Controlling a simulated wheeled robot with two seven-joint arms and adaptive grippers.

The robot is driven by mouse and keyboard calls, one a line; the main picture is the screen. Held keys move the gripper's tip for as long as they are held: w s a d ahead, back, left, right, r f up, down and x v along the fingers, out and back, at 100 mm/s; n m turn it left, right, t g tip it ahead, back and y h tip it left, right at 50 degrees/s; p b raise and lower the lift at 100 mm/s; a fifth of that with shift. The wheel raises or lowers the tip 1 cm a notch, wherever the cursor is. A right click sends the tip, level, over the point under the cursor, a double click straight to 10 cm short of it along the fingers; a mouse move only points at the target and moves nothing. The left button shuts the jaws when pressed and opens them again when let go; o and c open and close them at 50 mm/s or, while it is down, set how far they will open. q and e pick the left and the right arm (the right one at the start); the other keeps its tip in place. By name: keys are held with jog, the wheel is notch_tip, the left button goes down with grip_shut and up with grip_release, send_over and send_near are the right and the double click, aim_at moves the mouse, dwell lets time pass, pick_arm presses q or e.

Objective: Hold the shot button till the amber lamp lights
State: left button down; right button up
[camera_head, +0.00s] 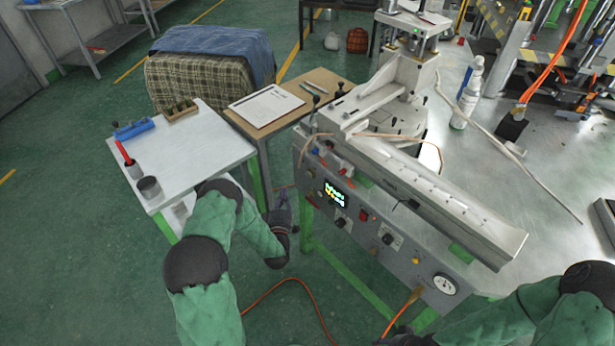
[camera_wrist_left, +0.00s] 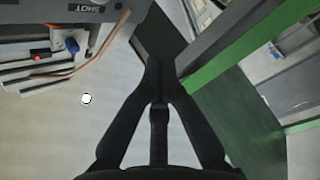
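The injection machine's grey control panel (camera_head: 375,232) faces my left arm, with a small lit display (camera_head: 335,194), knobs and a round gauge (camera_head: 445,285). My left gripper (camera_head: 283,200) is near the panel's left end, apart from it as far as I can see. In the left wrist view its dark fingers (camera_wrist_left: 159,65) meet at the tips with nothing between them. A "SHOT" label (camera_wrist_left: 88,8) shows at that view's top left; the button itself is not clearly visible. I cannot make out a lit amber lamp. My right gripper (camera_head: 410,339) is mostly cut off at the bottom edge.
A white side table (camera_head: 190,165) holds a blue rack, cups and a red-handled tool. A wooden stand (camera_head: 290,103) with a clipboard adjoins the machine. A green frame leg (camera_head: 306,225) stands close to my left gripper. An orange hose (camera_head: 300,285) lies on the floor.

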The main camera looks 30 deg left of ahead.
aim_at(308, 175)
pick_arm(q)
jog(key=w+d+b, duration=0.2)
jog(key=w+d, duration=0.1)
jog(key=w, duration=0.4)
jog(key=shift+w, duration=0.3)
jog(key=shift+w, duration=0.1)
dwell(1.2)
jog(key=shift+w+d+b, duration=0.15)
jog(key=shift+w+b, duration=0.15)
jog(key=shift+b, duration=0.1)
jog(key=shift+w+d+b, duration=0.15)
jog(key=shift+w+b, duration=0.2)
jog(key=shift+w, duration=0.1)
dwell(2.9)
jog(key=shift+s, duration=0.15)
dwell(0.4)
jog(key=shift+s+a, duration=0.3)
jog(key=shift+s, duration=0.4)
